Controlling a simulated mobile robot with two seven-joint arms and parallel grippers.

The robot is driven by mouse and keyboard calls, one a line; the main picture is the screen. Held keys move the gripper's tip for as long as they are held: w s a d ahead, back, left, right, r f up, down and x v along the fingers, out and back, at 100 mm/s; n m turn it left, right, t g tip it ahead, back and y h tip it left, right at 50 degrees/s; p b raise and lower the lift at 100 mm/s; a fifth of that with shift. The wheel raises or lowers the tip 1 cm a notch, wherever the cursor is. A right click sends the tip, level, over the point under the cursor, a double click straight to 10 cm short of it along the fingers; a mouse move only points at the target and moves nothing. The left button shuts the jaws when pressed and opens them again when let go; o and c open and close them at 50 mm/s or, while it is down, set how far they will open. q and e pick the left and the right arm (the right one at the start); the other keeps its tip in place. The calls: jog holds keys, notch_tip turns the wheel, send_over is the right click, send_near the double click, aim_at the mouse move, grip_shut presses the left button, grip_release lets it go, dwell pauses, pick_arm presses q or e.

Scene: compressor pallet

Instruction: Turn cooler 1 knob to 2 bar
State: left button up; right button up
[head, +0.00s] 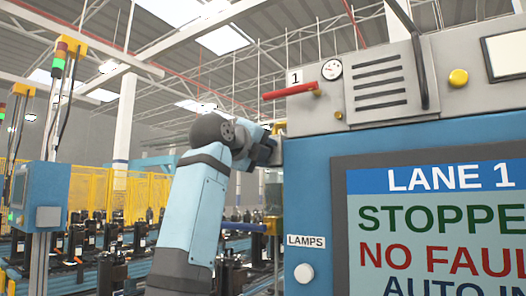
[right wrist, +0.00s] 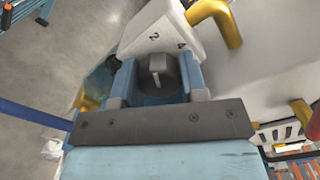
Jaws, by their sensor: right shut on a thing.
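The cooler 1 knob (right wrist: 157,74) is a dark grey round cap with a white pointer line, seen in the right wrist view. The numbers 2 and 4 are printed on the pale housing (right wrist: 140,42) behind it, and the line's upper end points roughly toward the 2. My right gripper (right wrist: 158,78) has its two blue fingers on either side of the knob, shut on it. In the head view my right gripper (head: 268,148) is at the left edge of the unit marked 1 (head: 295,78), and the knob is hidden. My left gripper is not in view.
A round gauge (head: 332,69) and a red-handled lever (head: 289,91) sit on the grey unit above. The blue cabinet with a screen (head: 440,225) reading STOPPED fills the right side. A yellow pipe (right wrist: 212,18) lies close to the knob.

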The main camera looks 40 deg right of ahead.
dwell(0.3)
jog(key=o, duration=0.9)
jog(key=b+v, duration=0.3)
jog(key=v, duration=1.1)
jog(key=shift+w+d, duration=0.1)
